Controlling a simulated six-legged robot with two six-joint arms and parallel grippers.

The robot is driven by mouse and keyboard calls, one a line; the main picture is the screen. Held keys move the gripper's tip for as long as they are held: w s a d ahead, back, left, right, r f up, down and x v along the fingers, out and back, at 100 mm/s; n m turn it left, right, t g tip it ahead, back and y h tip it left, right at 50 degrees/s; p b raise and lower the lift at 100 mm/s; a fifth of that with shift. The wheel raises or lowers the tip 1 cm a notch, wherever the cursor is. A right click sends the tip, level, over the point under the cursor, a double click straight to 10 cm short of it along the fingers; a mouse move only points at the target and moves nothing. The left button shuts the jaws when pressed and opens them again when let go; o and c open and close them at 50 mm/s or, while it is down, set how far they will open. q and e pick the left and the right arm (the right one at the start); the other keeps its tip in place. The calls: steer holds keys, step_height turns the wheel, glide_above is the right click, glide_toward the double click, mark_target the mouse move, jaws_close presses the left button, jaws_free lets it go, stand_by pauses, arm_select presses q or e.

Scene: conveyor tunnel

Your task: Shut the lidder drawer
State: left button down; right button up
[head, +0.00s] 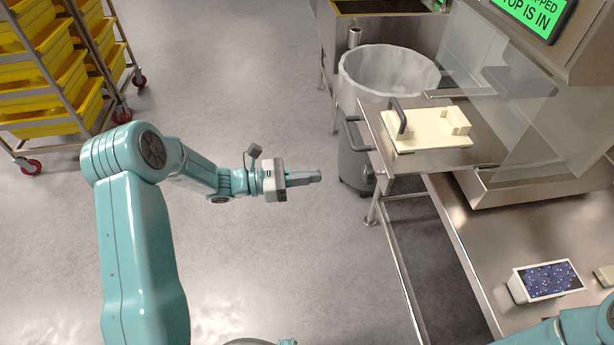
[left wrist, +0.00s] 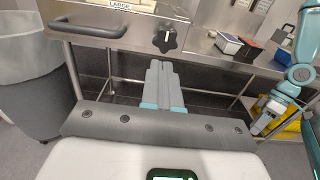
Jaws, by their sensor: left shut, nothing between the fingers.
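The lidder drawer (head: 385,162) is a steel tray standing out to the left from under the clear guard, with a cream plate (head: 420,135) on it. A grey bar handle (head: 352,132) is on its outer left end; the handle also shows at upper left in the left wrist view (left wrist: 85,28). My left gripper (head: 318,177) is shut and empty, in the air left of the drawer and a little nearer than its handle, apart from it. Its closed fingers show in the left wrist view (left wrist: 160,75).
A lined grey bin (head: 385,75) stands behind the drawer. A black knob (left wrist: 166,40) is beside the handle. A tub of dark berries (head: 547,280) sits on the steel bench. A rack of yellow crates (head: 60,75) stands far left. Floor between is clear.

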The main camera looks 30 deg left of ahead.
mark_target(363, 173)
arm_select(q)
steer(key=p+x, duration=0.1)
steer(key=x, duration=0.9)
steer(key=shift+s+d, duration=0.1)
steer(key=shift+s, duration=0.05)
arm_select(e)
steer(key=shift+s+r, duration=0.1)
steer(key=shift+r, duration=0.45)
arm_select(q)
steer(key=shift+f, duration=0.1)
arm_select(e)
steer(key=shift+f, duration=0.1)
